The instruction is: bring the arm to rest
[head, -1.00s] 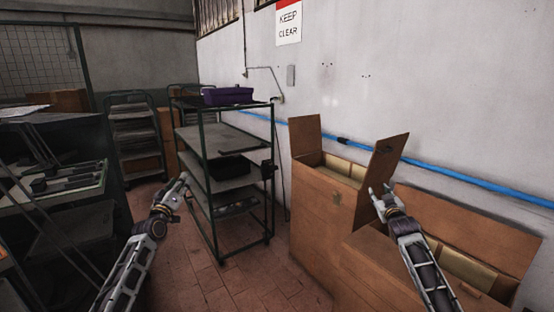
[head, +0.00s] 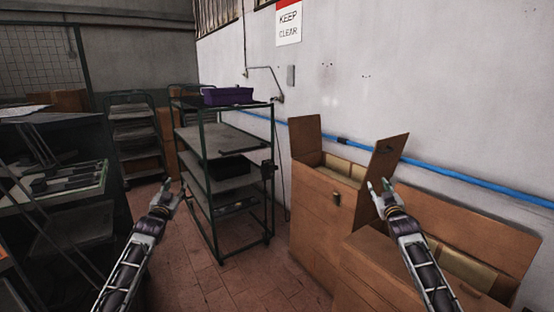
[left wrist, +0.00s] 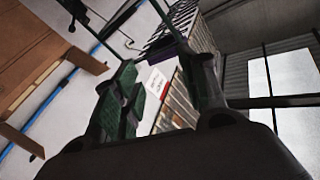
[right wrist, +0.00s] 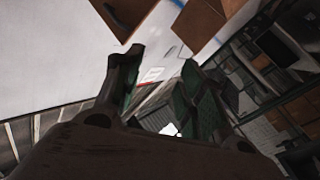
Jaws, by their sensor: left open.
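My left gripper (head: 176,191) is in the lower left-middle of the head view, held up in front of the shelf rack and touching nothing. In the left wrist view its two fingers (left wrist: 165,90) stand apart with nothing between them. My right gripper (head: 376,190) is at the right of the head view, in front of the raised flap of a cardboard box. In the right wrist view its fingers (right wrist: 158,85) stand apart and empty. Whether the right gripper touches the flap cannot be told from the head view.
A dark metal shelf rack (head: 226,143) stands in the middle with a purple bin (head: 228,96) on top. Open cardboard boxes (head: 325,215) stand along the wall at right. A workbench (head: 60,190) is at left. Tiled floor (head: 190,270) between is clear.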

